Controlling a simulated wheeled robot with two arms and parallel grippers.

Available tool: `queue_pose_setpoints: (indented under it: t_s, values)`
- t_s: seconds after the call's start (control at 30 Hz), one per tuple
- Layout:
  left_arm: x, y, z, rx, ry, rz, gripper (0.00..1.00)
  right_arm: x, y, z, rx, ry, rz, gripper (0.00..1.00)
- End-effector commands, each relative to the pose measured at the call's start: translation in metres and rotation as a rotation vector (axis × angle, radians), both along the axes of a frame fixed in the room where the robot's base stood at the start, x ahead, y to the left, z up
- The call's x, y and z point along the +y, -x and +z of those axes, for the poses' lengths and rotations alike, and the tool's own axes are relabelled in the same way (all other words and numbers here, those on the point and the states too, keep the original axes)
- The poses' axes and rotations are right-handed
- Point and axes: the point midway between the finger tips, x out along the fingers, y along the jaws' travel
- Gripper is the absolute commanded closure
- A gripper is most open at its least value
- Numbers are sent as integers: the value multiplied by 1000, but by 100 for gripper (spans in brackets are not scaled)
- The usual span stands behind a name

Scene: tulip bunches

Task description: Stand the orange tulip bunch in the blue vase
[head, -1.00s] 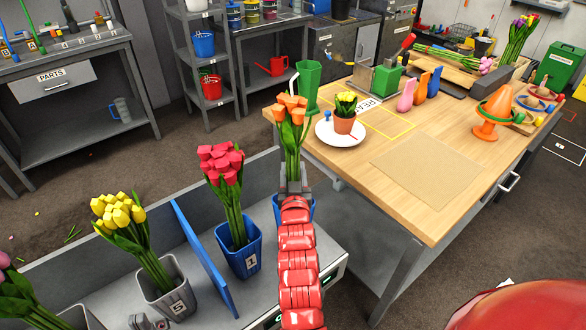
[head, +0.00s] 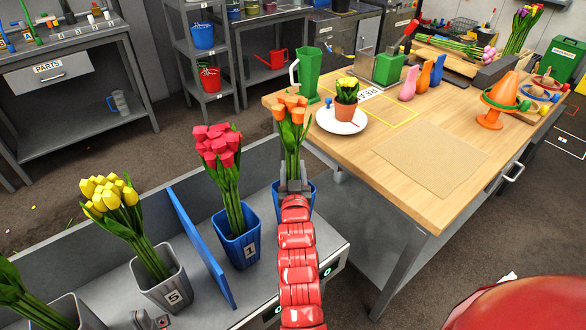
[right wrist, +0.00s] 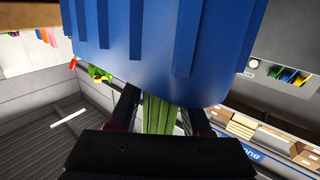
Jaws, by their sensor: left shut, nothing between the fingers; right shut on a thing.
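The orange tulip bunch (head: 292,128) is upright in the middle of the head view. My right gripper (head: 294,184), at the end of the red arm, is shut on its stems. In the right wrist view its stems (right wrist: 158,115) run between the fingers. A blue container (head: 308,196) stands just behind this gripper in the grey trough; it fills the top of the right wrist view (right wrist: 165,45). The stem ends are hidden, so I cannot tell if they are inside it. My left gripper (head: 151,319) is shut and empty at the bottom left edge.
Red tulips (head: 219,147) stand in a blue bucket marked 1 (head: 240,243). A blue divider (head: 200,247) separates it from yellow tulips (head: 108,194) in a grey bucket marked 5 (head: 166,288). The wooden table (head: 425,205) at right holds a green jug (head: 307,76) and a potted plant (head: 346,98).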

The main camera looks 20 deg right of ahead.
Motion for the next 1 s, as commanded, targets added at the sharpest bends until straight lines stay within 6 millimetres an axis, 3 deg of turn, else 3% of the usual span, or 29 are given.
queue_pose_setpoints:
  t_s: [0.33,0.37,0.5,0.53,0.73,0.83,1.0]
  values:
    - [0,0,-12,0,0,0,100,0,0,-11,-2,1,0,100]
    - [0,0,-10,0,0,0,100,0,0,-9,-2,1,0,46]
    - [0,0,-10,0,0,0,100,0,0,-9,-1,0,0,21]
    - [0,0,-10,0,0,0,100,0,0,-9,-1,0,0,17]
    - [0,0,-10,0,0,0,100,0,0,-10,0,0,0,17]
    - [0,0,-10,0,0,0,100,0,0,-10,0,0,0,1]
    - [0,0,-10,0,0,0,100,0,0,-10,0,0,0,0]
